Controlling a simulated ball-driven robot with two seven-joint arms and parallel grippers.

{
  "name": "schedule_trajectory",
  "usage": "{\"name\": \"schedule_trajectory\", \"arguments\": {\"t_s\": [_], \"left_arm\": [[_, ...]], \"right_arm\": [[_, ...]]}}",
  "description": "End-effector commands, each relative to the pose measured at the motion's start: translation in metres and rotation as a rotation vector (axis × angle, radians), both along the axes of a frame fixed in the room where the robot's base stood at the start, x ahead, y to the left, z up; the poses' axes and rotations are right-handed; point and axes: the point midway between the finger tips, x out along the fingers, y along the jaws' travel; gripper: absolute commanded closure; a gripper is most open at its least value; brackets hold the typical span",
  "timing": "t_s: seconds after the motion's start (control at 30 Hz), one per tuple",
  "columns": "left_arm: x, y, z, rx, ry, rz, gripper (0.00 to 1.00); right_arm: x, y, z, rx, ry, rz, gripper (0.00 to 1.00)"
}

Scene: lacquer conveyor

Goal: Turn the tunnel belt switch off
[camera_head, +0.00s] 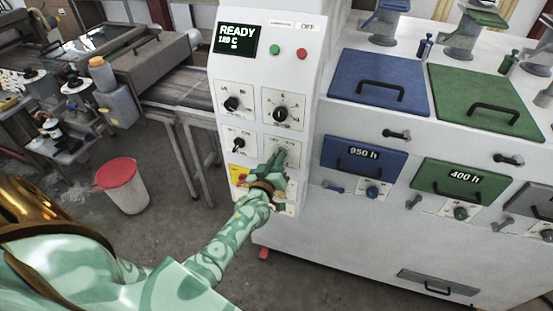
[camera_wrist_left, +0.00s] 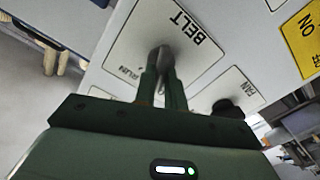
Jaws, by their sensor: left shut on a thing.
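The white control panel (camera_head: 230,70) stands in the middle of the head view. My left gripper (camera_head: 277,160) reaches its lower right plate, where the switch is mostly hidden behind the fingers. In the left wrist view this plate reads BELT, and my left gripper (camera_wrist_left: 162,75) is shut on the grey switch knob (camera_wrist_left: 165,60), with a finger on each side. The knob's exact setting is hard to tell. My right gripper is not in view.
The fan knob (camera_head: 239,143) sits just left of the belt plate. Two more knobs are above. A READY display (camera_head: 236,38) and green and red buttons are at the top. A blue lid (camera_head: 378,80) and a green lid (camera_head: 480,100) lie right. A red-lidded bin (camera_head: 122,187) stands left.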

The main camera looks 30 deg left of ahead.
Motion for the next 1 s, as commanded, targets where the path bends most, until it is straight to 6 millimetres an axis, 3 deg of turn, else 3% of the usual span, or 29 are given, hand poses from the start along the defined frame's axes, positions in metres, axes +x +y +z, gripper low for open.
{"name": "schedule_trajectory", "arguments": {"t_s": [0.77, 0.8, 0.83, 1.0], "left_arm": [[-0.0001, -0.0003, -0.0017, -0.098, -0.020, -0.002, 1.00], [-0.0002, -0.0003, -0.0017, -0.098, -0.019, -0.001, 0.77], [-0.0002, -0.0003, -0.0016, -0.098, -0.020, -0.002, 0.69], [-0.0001, 0.0000, -0.0010, -0.097, -0.021, -0.001, 0.66]], "right_arm": [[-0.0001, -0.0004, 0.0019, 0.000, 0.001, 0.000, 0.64], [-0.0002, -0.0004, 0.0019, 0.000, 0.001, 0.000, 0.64], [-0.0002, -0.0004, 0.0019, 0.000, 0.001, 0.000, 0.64], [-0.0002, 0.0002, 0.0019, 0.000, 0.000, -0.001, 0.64]]}}
